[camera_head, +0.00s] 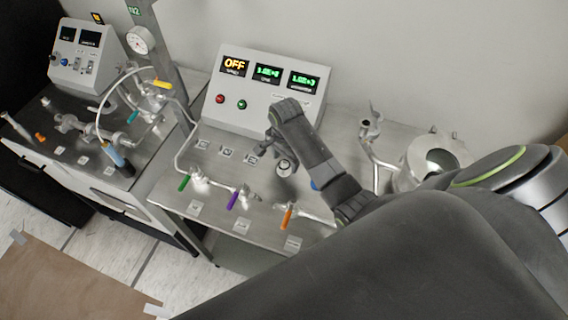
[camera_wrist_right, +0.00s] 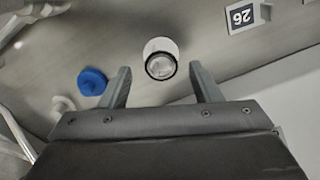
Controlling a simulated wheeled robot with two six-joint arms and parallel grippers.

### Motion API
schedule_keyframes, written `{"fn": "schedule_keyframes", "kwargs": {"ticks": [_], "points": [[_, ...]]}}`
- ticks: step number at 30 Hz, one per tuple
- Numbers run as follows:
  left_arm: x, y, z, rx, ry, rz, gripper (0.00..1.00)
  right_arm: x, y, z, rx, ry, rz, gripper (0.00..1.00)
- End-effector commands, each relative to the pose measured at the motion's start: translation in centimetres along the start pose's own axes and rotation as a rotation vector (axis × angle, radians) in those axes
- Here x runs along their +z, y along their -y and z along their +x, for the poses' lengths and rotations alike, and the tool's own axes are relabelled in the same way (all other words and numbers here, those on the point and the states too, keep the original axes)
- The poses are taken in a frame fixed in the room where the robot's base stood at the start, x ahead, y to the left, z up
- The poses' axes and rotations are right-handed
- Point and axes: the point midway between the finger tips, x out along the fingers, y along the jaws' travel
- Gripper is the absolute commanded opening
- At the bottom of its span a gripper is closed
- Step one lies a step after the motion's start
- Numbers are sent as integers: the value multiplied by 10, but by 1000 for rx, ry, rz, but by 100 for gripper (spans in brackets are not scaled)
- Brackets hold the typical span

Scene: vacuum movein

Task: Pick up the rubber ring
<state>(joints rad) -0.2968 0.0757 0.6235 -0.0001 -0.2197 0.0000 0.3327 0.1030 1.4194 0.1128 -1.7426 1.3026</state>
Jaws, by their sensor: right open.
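A thin dark ring (camera_wrist_right: 161,79), which looks like the rubber ring, sits around the near end of a short white cylinder (camera_wrist_right: 152,46) in the right wrist view. My right gripper (camera_wrist_right: 160,69) is open, with one finger on each side of the cylinder and visible gaps to both. Whether the fingertips are at the ring's height I cannot tell. In the head view the right gripper (camera_head: 284,152) points down over the steel bench, with the small cylinder (camera_head: 285,168) just below it; the ring is too small to make out there. My left gripper is not in view.
A blue cap (camera_wrist_right: 92,81) lies close outside the left finger in the wrist view. A control box (camera_head: 240,105) stands behind the gripper. Pipes with green, purple and orange handles (camera_head: 287,217) run along the bench front. A metal vessel (camera_head: 437,158) stands right.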

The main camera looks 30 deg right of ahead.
Motion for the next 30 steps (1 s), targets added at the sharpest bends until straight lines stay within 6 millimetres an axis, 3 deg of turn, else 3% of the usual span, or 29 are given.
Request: {"fn": "schedule_keyframes", "kwargs": {"ticks": [16,26,30], "points": [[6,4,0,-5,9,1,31,0,0,4,0,0,0,57],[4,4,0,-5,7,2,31,0,0,4,0,0,0,16],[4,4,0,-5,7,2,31,0,0,4,1,0,0,14]]}}
